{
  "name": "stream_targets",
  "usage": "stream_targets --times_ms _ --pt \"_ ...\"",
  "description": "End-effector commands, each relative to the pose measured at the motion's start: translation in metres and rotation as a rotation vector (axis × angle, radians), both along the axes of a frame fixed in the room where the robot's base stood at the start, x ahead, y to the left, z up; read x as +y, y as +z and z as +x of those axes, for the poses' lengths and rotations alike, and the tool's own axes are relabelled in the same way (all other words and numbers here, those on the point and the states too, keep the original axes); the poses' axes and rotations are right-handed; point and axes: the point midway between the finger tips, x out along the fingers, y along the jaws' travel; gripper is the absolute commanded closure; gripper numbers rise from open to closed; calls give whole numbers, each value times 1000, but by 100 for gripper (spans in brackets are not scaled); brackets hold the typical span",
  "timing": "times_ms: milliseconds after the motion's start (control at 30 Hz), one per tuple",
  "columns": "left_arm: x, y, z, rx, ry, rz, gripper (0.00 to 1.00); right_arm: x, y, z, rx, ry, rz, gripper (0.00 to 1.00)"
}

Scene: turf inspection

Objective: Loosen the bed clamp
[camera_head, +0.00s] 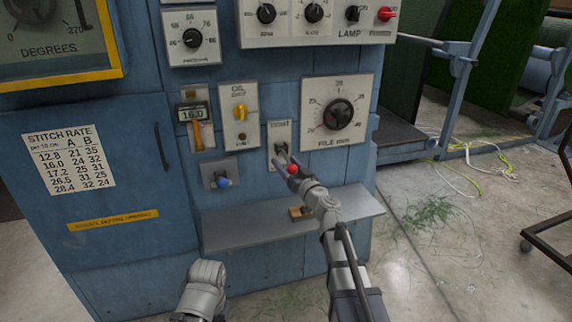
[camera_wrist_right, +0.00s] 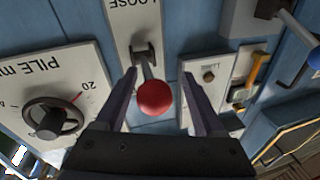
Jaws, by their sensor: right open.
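The bed clamp is a lever with a red ball knob (camera_head: 293,169) on a narrow light plate (camera_head: 272,131) on the blue machine front. The plate's upper label seems to read TIGHT in the head view; LOOSE shows upside down in the right wrist view. The lever comes out of a slot, its red ball (camera_wrist_right: 154,97) towards my wrist. My right gripper (camera_head: 284,164) is open at the lever; in the wrist view its fingers (camera_wrist_right: 160,75) stand on either side of the ball, with gaps visible. My left gripper is out of view; only a grey part of my left arm shows.
A pile dial (camera_head: 338,114) sits right of the clamp plate. A grey shelf (camera_head: 245,229) juts out below, bearing a small brown block (camera_head: 299,213).

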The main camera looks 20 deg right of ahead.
Motion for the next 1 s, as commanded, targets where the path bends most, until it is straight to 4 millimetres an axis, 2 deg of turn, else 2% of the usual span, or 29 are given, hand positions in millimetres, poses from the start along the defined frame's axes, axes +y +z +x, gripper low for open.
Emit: stream_targets --times_ms 267,600,900,1000 --pt "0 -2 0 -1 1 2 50 -4 -3 -19 0 -2 0 29" --pt "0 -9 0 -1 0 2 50 -15 -9 -69 0 1 0 29" --pt "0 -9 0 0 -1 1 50 -17 -9 -74 0 3 0 29" --pt "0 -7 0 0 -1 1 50 -17 -7 -74 1 4 0 38"
